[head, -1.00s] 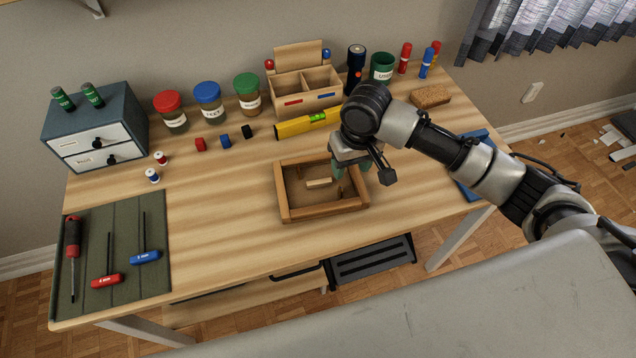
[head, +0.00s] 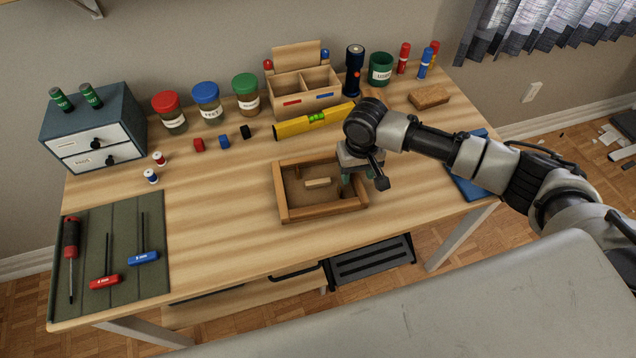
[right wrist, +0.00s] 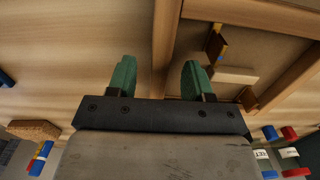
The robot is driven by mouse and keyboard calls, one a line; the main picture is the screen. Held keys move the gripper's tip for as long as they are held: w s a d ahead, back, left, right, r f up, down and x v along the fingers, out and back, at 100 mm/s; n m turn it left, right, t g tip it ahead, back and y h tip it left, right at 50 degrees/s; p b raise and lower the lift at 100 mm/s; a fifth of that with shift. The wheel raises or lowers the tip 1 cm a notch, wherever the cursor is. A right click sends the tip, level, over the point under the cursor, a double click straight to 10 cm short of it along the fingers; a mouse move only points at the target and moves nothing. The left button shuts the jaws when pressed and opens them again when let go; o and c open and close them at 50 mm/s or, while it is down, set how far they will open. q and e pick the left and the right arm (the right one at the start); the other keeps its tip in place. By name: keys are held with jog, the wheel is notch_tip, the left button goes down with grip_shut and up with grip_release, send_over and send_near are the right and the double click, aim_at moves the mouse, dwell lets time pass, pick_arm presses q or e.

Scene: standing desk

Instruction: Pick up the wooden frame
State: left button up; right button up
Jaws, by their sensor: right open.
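The wooden frame (head: 325,211) lies flat at the middle of the desk, a shallow rectangle with raised rails. It also shows in the right wrist view (right wrist: 164,55). My right gripper (head: 358,181) is over the frame's right side, with its green fingers pointing down. In the right wrist view my right gripper (right wrist: 159,80) is open and empty, and one rail runs between its two fingers. I cannot tell whether the fingers touch the rail. My left gripper is not in view.
A small wood block (head: 317,183) lies inside the frame. A yellow level (head: 310,121) and a wooden organizer (head: 303,92) stand behind it. A sponge-like brown block (head: 429,97) is at the back right. A green tool mat (head: 125,225) lies left. The desk left of the frame is clear.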

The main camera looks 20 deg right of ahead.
jog(key=shift+f, duration=0.7)
grip_shut()
jog(key=shift+r, duration=0.1)
jog(key=shift+r, duration=0.1)
